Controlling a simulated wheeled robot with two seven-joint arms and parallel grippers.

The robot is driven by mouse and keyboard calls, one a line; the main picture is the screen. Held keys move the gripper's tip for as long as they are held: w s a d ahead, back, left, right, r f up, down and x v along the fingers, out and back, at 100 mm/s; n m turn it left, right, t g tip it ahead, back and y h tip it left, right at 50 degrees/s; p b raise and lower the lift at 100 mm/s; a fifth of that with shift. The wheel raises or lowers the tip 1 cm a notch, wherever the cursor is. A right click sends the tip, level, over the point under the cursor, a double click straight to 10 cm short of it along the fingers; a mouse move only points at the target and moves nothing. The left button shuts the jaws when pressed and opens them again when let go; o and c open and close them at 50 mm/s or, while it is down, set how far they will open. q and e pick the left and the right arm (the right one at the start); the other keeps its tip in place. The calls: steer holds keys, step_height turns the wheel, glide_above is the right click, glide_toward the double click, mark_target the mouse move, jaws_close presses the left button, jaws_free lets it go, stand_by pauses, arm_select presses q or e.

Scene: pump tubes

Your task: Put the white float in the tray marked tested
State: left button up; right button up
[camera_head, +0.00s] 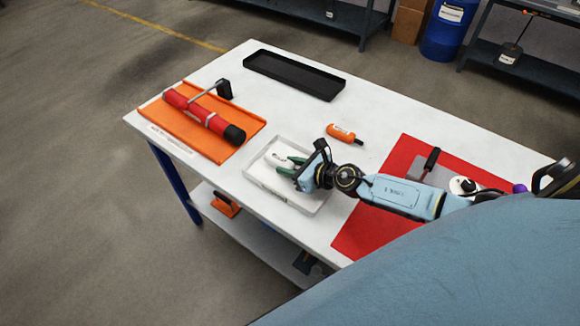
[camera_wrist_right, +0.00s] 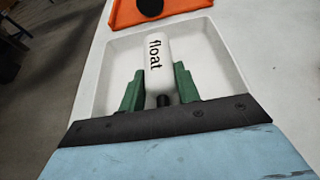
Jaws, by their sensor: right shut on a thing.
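The white float (camera_wrist_right: 158,63), a white cylinder with "float" printed on it, is between the green fingers of my right gripper (camera_wrist_right: 159,92) in the right wrist view. The gripper is shut on it. In the head view my right gripper (camera_head: 287,166) reaches over a white tray (camera_head: 317,203) and the float (camera_head: 275,159) shows just past its fingertips, inside the tray's outline. The tray's wall (camera_wrist_right: 226,54) also shows around the float in the wrist view. I cannot tell whether the float touches the tray floor. No label can be read on this tray. My left gripper is not in view.
An orange tray (camera_head: 250,128) with a red cylinder (camera_head: 204,113) stands at the left. A black tray (camera_head: 294,74) is at the back. A red mat (camera_head: 363,226) with tools lies at the right. The table between is clear.

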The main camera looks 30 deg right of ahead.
steer(key=shift+f, duration=0.15)
steer(key=o, duration=1)
steer(key=shift+s+r, duration=0.1)
steer(key=shift+r, duration=0.2)
steer(key=v, duration=1)
steer(key=shift+s+d+f, duration=0.1)
steer(key=shift+d+f, duration=0.05)
steer(key=shift+v, duration=0.8)
